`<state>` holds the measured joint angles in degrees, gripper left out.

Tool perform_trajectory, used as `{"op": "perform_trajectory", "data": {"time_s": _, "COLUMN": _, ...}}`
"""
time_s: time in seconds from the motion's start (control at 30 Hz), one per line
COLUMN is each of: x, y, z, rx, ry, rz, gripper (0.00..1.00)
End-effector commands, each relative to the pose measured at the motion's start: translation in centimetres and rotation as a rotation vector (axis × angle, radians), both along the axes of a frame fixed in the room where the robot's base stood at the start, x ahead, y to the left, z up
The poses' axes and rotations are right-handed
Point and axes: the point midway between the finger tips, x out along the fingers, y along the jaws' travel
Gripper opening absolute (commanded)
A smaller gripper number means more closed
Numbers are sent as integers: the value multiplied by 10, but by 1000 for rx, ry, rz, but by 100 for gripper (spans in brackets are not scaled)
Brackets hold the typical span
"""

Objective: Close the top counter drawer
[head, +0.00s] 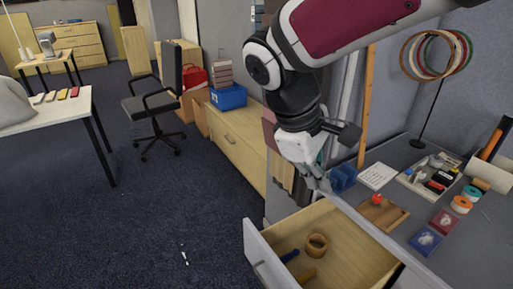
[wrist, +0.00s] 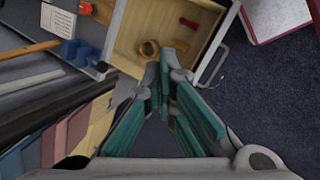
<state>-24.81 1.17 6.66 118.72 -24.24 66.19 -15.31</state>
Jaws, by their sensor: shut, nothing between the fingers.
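The top counter drawer (head: 345,262) is pulled open at the bottom of the head view, with a pale wood inside and a grey front panel (head: 263,262). It holds a tan ring, a blue item and a yellowish item. In the wrist view the open drawer (wrist: 135,25) is at the top, with its bar handle (wrist: 214,72) on the outer face of the front. My gripper (head: 322,184) is shut and empty above the drawer's far side in the head view. Its green-padded fingers (wrist: 165,62) point towards the drawer in the wrist view; contact cannot be told.
The grey counter (head: 455,245) right of the drawer bears a wooden tray (head: 398,216), a blue holder (head: 343,178), spools and a tool tray. A ring stand (head: 428,115) stands behind. A low wooden cabinet (head: 235,150) is further back. Open carpet lies left of the drawer.

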Motion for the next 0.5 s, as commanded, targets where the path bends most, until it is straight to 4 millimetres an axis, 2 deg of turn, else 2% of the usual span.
{"op": "perform_trajectory", "data": {"time_s": 0.03, "x": 14, "y": 19, "z": -19, "rx": -40, "ry": 29, "rz": 74, "gripper": 0}}
{"op": "perform_trajectory", "data": {"time_s": 0.2, "x": 44, "y": 77, "z": -67, "rx": -168, "ry": 102, "rz": 305, "gripper": 0}}
{"op": "perform_trajectory", "data": {"time_s": 0.37, "x": 62, "y": 136, "z": -122, "rx": -285, "ry": 163, "rz": 520, "gripper": 0}}
{"op": "perform_trajectory", "data": {"time_s": 0.5, "x": 67, "y": 189, "z": -176, "rx": -388, "ry": 210, "rz": 702, "gripper": 0}}
